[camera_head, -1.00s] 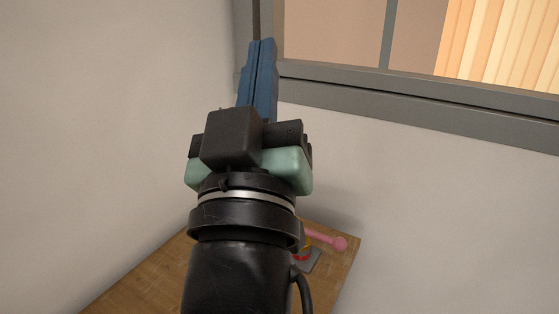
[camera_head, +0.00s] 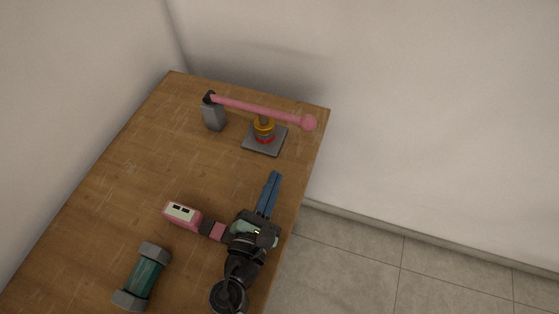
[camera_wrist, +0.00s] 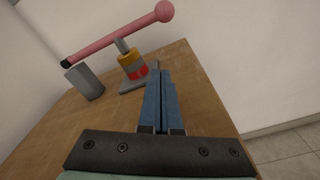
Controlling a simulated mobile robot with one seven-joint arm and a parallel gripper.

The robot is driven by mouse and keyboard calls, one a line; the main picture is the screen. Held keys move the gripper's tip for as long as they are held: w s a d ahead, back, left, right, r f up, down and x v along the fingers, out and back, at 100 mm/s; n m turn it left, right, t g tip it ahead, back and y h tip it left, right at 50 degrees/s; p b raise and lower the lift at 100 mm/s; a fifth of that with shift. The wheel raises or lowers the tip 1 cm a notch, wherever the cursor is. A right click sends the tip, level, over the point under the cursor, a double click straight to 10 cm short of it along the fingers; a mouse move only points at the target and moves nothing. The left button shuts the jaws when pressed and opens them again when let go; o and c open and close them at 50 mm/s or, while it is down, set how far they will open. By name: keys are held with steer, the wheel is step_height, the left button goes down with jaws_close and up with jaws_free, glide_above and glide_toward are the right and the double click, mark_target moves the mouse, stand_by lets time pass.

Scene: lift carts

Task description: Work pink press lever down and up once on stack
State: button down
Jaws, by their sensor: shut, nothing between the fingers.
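The pink press lever (camera_head: 262,109) runs from a dark pivot on a grey post (camera_head: 214,117) at the left to a round knob (camera_head: 309,122) at the right. Under the lever, a stack (camera_head: 264,130) of yellow and red rings stands on a grey base plate (camera_head: 262,148). In the wrist view the lever (camera_wrist: 110,38) slopes up to its knob, with the stack (camera_wrist: 132,66) below. My gripper (camera_head: 275,176) has blue fingers shut with nothing between them. It is on the near side of the stack, apart from it and the lever. In the wrist view the fingertips (camera_wrist: 158,72) show beside the stack.
A pink device with a white face (camera_head: 184,213) lies on the wooden table (camera_head: 130,170) left of my gripper. A green cylinder with grey ends (camera_head: 143,277) lies at the near left. Walls stand behind and left. The table's right edge drops to tiled floor.

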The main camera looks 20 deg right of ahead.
steer(key=x, duration=0.9)
steer(key=shift+r, duration=0.1)
steer(key=shift+s+d+r+p, duration=0.1)
steer(key=shift+d+r+p, duration=0.25)
steer(key=shift+r+p, duration=0.3)
steer(key=shift+s+d+r+p, duration=0.1)
steer(key=shift+d+r+p, duration=0.2)
steer(key=shift+r+p, duration=0.3)
steer(key=shift+d+r, duration=0.35)
steer(key=shift+r, duration=0.05)
